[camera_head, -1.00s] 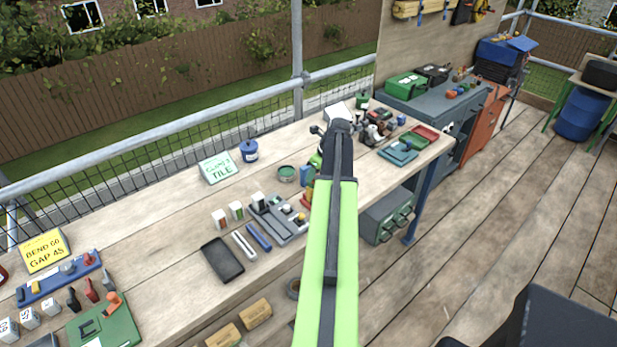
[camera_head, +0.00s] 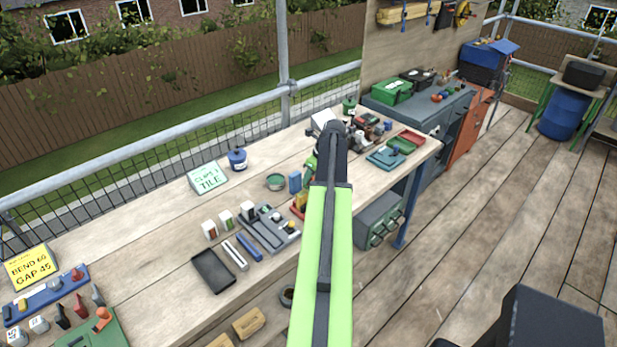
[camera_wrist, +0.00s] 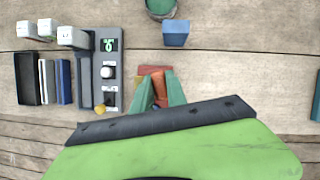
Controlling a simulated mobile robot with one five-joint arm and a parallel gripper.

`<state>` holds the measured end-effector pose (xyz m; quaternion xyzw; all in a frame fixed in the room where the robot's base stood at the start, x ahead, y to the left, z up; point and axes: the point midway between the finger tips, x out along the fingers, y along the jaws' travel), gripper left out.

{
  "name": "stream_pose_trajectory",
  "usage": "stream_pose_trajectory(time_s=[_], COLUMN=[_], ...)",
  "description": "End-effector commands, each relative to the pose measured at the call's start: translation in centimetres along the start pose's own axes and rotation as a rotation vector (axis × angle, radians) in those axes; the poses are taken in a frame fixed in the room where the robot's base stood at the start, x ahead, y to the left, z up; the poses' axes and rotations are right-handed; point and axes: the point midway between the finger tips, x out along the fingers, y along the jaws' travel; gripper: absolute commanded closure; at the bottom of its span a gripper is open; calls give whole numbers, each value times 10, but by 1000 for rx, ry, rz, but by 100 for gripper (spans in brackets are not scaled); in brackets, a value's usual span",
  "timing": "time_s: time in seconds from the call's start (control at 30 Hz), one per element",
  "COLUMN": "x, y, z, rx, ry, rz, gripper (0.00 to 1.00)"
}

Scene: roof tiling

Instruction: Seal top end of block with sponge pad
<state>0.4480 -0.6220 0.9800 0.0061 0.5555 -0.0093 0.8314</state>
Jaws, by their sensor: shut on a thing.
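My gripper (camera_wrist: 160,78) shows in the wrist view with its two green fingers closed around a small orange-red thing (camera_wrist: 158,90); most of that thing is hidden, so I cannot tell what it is. Three white blocks stand at the upper left of the wrist view, the nearest being the right-hand block (camera_wrist: 72,38). They also show left of my arm in the head view, the left block there (camera_head: 210,230). A small blue block-shaped piece (camera_wrist: 176,33), possibly a sponge pad, stands beyond the fingers, apart from them.
A grey panel (camera_wrist: 108,70) with a display and knobs lies left of my gripper. A black tray (camera_wrist: 27,78) and slim bars lie further left. A green tin (camera_wrist: 160,8) stands behind the blue piece. Bare wood is free at right of the wrist view.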

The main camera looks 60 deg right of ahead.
Motion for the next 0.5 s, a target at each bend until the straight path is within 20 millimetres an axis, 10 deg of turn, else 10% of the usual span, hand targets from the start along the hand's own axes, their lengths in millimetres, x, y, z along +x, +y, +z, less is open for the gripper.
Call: stream_pose_trajectory(time_s=[0.5], x=[-50], y=[0], z=[21], rx=[0], ry=[-1], rz=[0], gripper=[100])
